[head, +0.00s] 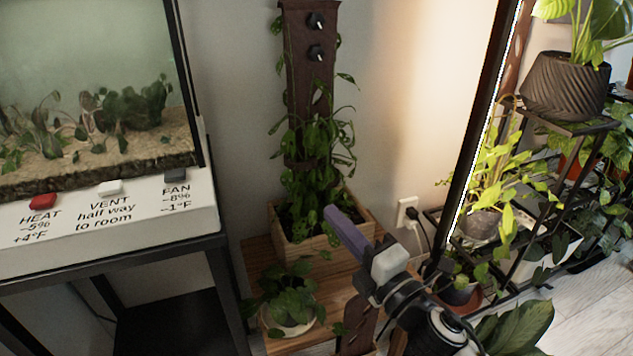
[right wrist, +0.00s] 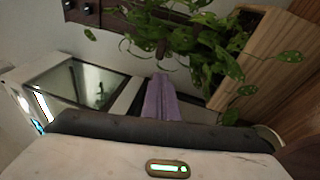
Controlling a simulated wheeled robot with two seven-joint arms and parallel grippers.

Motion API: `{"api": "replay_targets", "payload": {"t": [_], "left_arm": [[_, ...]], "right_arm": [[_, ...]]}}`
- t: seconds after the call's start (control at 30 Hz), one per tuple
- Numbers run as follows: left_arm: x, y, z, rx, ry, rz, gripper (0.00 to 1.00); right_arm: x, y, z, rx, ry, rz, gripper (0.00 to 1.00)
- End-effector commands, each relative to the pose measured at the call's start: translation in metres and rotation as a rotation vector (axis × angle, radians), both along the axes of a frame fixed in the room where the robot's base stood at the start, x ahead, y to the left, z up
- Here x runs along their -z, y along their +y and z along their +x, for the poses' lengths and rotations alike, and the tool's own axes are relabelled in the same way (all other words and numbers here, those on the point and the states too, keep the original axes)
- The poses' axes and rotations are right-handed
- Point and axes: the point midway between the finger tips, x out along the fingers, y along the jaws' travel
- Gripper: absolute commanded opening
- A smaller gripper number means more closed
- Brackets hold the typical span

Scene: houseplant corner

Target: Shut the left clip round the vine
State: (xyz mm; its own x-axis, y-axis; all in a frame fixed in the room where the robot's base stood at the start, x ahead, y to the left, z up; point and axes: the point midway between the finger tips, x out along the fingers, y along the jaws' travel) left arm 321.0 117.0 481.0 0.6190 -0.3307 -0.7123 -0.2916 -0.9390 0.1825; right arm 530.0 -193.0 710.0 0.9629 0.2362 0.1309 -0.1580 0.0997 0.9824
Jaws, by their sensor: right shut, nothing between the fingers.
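A brown post (head: 308,90) rises from a wooden planter box (head: 325,246). Two small black clip-like parts, an upper one (head: 316,20) and a lower one (head: 315,53), sit on its upper face, one above the other. I cannot tell which is the left clip, or whether either is open. A green vine (head: 318,140) climbs the post below them; it also shows in the right wrist view (right wrist: 205,40). My right gripper (head: 336,220), with purple fingers, is shut and empty in front of the planter's right side, well below the clips. My left gripper is out of view.
A terrarium (head: 90,80) on a black stand is at left, with a red HEAT button (head: 42,201). A small potted plant (head: 290,300) stands before the planter. A plant shelf (head: 560,120) fills the right. The wall beside the post's upper part is clear.

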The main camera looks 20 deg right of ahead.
Motion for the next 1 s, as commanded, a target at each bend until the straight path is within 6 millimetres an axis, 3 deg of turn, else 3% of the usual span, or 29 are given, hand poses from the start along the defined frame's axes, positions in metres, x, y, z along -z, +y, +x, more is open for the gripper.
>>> {"api": "replay_targets", "payload": {"t": [0.43,0.5,0.7,1.0], "left_arm": [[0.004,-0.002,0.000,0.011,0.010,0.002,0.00],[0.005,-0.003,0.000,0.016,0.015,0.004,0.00],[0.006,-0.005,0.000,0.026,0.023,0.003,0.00],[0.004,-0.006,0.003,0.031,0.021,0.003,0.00]], "right_arm": [[-0.012,0.020,0.082,0.001,-0.002,0.002,0.00],[-0.013,0.013,0.092,0.002,0.000,-0.001,0.00],[-0.016,0.001,0.109,0.001,0.003,0.000,0.00],[-0.018,-0.001,0.114,0.000,0.004,0.004,0.00]]}}
